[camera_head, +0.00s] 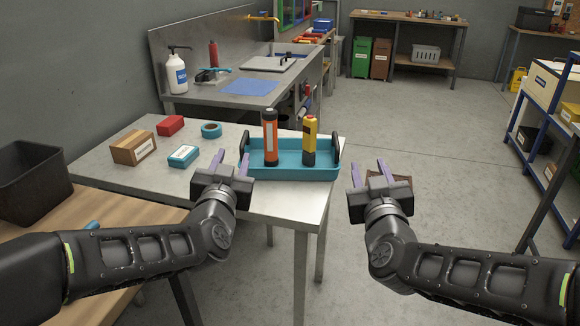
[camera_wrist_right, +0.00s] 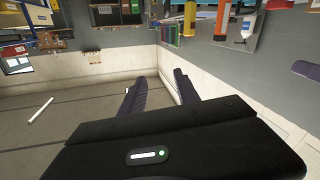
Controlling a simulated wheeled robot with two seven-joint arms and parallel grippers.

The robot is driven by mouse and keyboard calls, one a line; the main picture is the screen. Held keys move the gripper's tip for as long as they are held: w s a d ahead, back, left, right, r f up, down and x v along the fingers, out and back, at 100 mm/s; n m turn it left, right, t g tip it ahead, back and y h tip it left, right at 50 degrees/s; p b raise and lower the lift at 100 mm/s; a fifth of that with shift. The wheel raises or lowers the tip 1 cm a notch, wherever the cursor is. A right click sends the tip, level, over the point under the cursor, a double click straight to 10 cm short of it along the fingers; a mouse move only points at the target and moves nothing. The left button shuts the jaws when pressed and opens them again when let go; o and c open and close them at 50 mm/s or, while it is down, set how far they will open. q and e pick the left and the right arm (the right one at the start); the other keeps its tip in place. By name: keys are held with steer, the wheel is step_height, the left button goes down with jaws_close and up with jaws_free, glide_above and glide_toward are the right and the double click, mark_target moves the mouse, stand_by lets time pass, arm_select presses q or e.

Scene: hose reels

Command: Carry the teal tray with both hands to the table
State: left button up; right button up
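The teal tray (camera_head: 290,173) sits on the near metal table (camera_head: 190,187) at its right end, with a black handle at each end. An orange cylinder with a black cap (camera_head: 270,140) and a yellow bottle with a dark base (camera_head: 309,142) stand upright in it. My left gripper (camera_head: 231,162) is open and empty in front of the tray's left end; one finger overlaps that end in the head view, and I cannot tell if they touch. My right gripper (camera_head: 371,170) is open and empty, right of the tray and apart from it; its spread fingers show in the right wrist view (camera_wrist_right: 157,88).
A cardboard box (camera_head: 133,148), a red box (camera_head: 171,125), a teal box (camera_head: 183,156) and a tape roll (camera_head: 211,130) lie left on the table. A wooden bench (camera_head: 60,255) with a dark bin (camera_head: 30,183) is front left. Floor right of the table is largely clear, up to a blue rack (camera_head: 541,133).

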steer(key=s, duration=0.8)
steer(key=shift+s, duration=0.35)
arm_select(q)
steer(key=s+p, duration=0.1)
steer(key=s, duration=0.6)
steer(key=shift+p, duration=0.4)
arm_select(e)
steer(key=shift+r, duration=0.95)
